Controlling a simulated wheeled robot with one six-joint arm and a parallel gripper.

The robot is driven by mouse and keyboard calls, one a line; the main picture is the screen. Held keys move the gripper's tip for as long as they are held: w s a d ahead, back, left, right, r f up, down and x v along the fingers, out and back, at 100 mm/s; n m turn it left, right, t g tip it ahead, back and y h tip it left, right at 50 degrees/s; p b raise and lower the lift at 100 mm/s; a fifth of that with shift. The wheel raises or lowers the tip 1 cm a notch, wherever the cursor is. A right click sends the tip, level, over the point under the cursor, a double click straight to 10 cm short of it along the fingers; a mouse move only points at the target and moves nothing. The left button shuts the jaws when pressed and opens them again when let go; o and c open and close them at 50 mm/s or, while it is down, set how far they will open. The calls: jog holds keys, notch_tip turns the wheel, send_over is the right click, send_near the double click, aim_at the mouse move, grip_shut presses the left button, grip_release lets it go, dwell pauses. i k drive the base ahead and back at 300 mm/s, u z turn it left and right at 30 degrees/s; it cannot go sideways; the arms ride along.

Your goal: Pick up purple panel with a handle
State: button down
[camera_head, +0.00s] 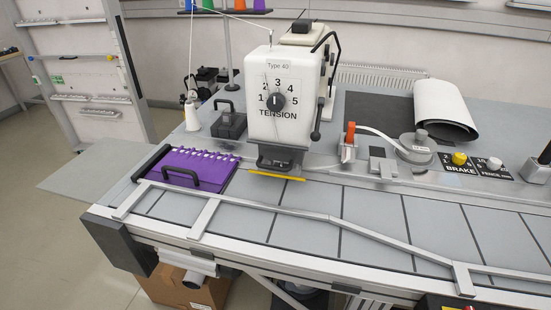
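The purple panel (213,164) lies flat at the left end of the machine table, left of the white machine head. A dark handle (182,173) stands up from its near side. A row of small pale pieces runs along its far edge. A metal rail crosses in front of the panel's near edge. My gripper does not show in the camera_head view.
The white sewing-type machine head (280,110) stands right of the panel. A metal guide rail (330,222) runs along the table front. A grey side plate (85,180) extends left. A black block with a handle (229,122) sits behind the panel. Brake controls (459,159) are at right.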

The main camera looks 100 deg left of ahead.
aim_at(201, 170)
jog(key=z, duration=0.2)
jog(key=i, duration=0.65)
jog(key=u, duration=4.35)
jog(key=i, duration=0.5)
jog(key=u, duration=0.8)
jog(key=k, duration=1.1)
jog(key=u, duration=1)
jog(key=i, duration=1.65)
jog(key=z, duration=0.3)
